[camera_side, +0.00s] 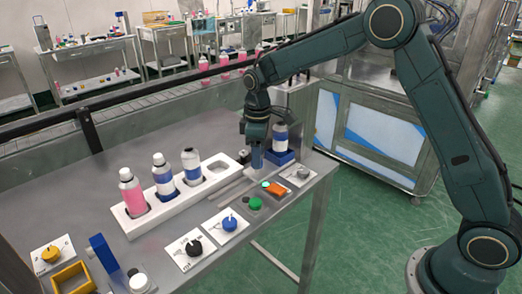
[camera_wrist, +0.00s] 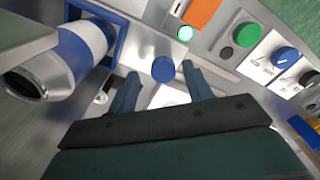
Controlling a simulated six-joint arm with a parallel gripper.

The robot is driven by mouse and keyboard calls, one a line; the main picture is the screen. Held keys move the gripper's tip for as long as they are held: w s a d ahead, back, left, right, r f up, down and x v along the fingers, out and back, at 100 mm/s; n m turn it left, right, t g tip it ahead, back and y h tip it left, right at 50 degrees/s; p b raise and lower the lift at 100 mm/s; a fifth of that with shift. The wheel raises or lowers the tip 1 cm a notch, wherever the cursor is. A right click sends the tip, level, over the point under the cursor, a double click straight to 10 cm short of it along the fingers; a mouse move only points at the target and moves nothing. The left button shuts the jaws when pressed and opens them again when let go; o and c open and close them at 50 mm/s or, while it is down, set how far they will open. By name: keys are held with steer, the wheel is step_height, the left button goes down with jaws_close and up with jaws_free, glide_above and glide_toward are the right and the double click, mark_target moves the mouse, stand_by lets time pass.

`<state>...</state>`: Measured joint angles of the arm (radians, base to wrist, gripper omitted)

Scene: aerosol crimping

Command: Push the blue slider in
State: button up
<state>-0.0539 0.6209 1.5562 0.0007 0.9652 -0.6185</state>
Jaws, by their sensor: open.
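The blue slider appears to be the short blue round piece (camera_wrist: 163,69) in the wrist view, on the grey metal surface. My gripper (camera_wrist: 159,72) is open, with one finger on each side of that piece. I cannot tell whether the fingers touch it. In the side view my gripper (camera_side: 257,166) points down close to the table, just left of a blue holder (camera_side: 281,157) with a bottle (camera_side: 280,136) standing in it. The gripper mostly hides the slider there. The wrist view also shows the bottle (camera_wrist: 72,52) in its blue holder at the left.
A white rack (camera_side: 166,210) with several bottles stands left of my gripper. In front are an orange switch (camera_side: 274,188), a green button (camera_side: 254,204), and blue (camera_side: 229,224) and black (camera_side: 193,248) knobs. A lit green button (camera_wrist: 185,33) is near the slider.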

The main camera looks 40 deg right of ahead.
step_height(320, 180, up, 19)
stand_by(0.7)
steer(key=s+d+r+m+t, duration=0.1)
steer(key=s+r+m, duration=0.1)
steer(key=s, duration=0.6)
steer(key=s+d+r+m+t, duration=0.1)
steer(key=s+r+m+t, duration=0.15)
steer(key=s, duration=0.65)
steer(key=s+f+m+t, duration=0.1)
steer(key=s+f, duration=0.3)
steer(key=s, duration=0.4)
steer(key=s+f+m+t, duration=0.1)
steer(key=s+f+m, duration=0.1)
steer(key=s, duration=0.6)
steer(key=shift+d+f, duration=0.35)
steer(key=shift+f, duration=0.5)
